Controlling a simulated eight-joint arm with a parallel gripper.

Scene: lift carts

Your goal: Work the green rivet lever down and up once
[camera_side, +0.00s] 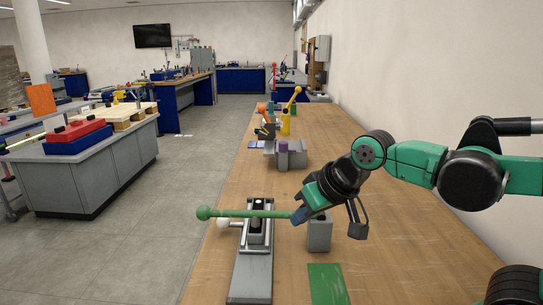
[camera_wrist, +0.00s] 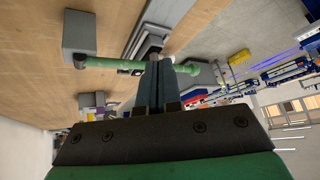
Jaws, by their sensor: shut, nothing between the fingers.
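The green rivet lever (camera_side: 250,213) lies about level across the top of a grey metal stand (camera_side: 252,272), with a green ball at its left end. In the wrist view the green lever (camera_wrist: 116,64) runs crosswise behind my fingertips. My gripper (camera_side: 298,216) is shut and empty, its fingertips at the right end of the lever in the side view. The shut fingers also show in the wrist view (camera_wrist: 158,64), in line with the lever and hiding part of it. I cannot tell whether they touch it.
A grey block (camera_side: 319,236) stands just right of the lever, close to my gripper. A green plate (camera_side: 327,284) lies on the wooden bench (camera_side: 400,262) in front. A grey fixture with a purple top (camera_side: 284,152) and a yellow lever (camera_side: 287,118) stand farther back. The right front bench is clear.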

